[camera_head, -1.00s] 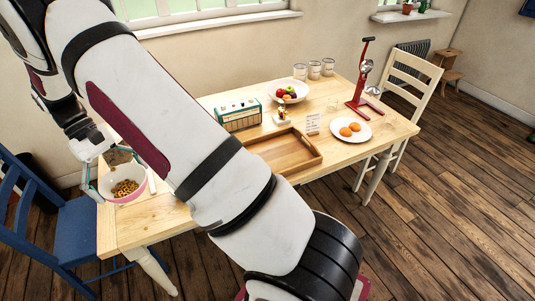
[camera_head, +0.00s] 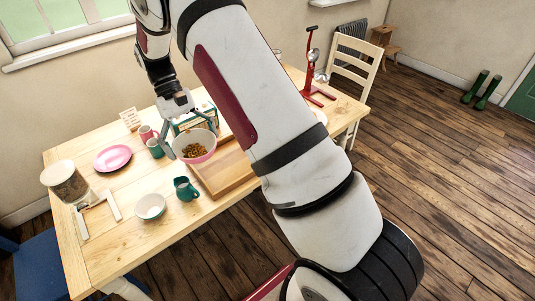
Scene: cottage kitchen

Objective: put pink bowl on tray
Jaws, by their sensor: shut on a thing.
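The pink bowl (camera_head: 202,157), pink outside and pale inside, holds brown cereal-like pieces. My gripper (camera_head: 182,132) is shut on the bowl's rim from above, and the bowl looks about level. The wooden tray (camera_head: 219,188) lies on the table, its right part hidden behind my arm. The bowl overlaps the tray's far left end in the picture. It looks raised, but its exact height over the tray cannot be told.
A teal mug (camera_head: 185,188) stands close to the tray's left side. A small white bowl (camera_head: 150,206), a pink plate (camera_head: 113,158), a jar (camera_head: 65,181) and further mugs (camera_head: 155,149) stand leftward. A radio (camera_head: 193,116) is behind my gripper.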

